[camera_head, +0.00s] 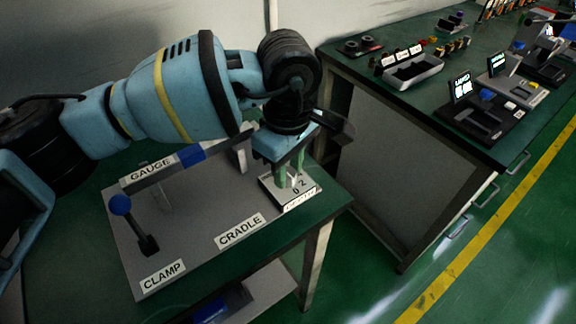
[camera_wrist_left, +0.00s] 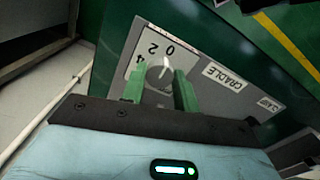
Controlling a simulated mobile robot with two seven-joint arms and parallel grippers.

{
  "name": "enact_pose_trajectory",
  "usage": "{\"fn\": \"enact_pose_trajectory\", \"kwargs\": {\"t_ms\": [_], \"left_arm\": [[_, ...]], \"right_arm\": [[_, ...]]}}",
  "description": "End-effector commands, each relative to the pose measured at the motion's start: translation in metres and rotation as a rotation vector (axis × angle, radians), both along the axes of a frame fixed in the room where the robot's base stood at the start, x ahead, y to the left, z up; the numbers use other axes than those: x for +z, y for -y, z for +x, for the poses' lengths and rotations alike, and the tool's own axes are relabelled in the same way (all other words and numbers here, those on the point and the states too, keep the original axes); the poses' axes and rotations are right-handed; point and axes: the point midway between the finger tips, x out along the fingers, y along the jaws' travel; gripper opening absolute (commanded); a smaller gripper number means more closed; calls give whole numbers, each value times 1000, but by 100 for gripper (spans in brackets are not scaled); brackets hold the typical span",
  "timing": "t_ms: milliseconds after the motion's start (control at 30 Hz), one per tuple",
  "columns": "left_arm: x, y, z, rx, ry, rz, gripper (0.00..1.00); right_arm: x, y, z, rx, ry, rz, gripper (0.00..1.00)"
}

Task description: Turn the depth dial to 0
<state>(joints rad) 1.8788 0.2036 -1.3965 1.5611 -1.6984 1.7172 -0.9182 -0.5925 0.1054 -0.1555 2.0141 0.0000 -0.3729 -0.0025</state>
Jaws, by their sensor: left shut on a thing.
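The depth dial is a round grey knob (camera_wrist_left: 158,76) on a pale plate marked 0, 2 and 4, in the left wrist view. Its white pointer line points toward the 0; I cannot tell whether it lines up exactly. In the head view the dial's plate (camera_head: 307,191) sits at the right end of the grey fixture, and the knob is mostly hidden by the fingers. My left gripper (camera_head: 290,170) reaches down from above. Its green fingers are shut on the knob, one on each side, as the left wrist view (camera_wrist_left: 159,88) also shows. My right gripper is not in view.
The fixture's grey base (camera_head: 190,235) carries a blue-knobbed clamp lever (camera_head: 121,205), a gauge bar (camera_head: 160,171) with a blue slider, and a cradle label (camera_head: 240,231). It lies on a green table (camera_head: 318,213). A second workbench (camera_head: 420,95) with devices stands at right.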

Motion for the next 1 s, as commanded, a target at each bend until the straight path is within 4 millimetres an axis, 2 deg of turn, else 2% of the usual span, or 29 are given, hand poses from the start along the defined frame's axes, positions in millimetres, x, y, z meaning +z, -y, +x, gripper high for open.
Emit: {"fn": "enact_pose_trajectory", "kwargs": {"t_ms": [633,667,800,1000], "left_arm": [[1,0,0,-51,2,-1,7],[1,0,0,-51,2,-1,33],[1,0,0,-51,1,-1,51],[0,0,0,-50,1,-1,52]], "right_arm": [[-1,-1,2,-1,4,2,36],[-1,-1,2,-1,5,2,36],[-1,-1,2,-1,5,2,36],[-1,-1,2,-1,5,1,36]]}}
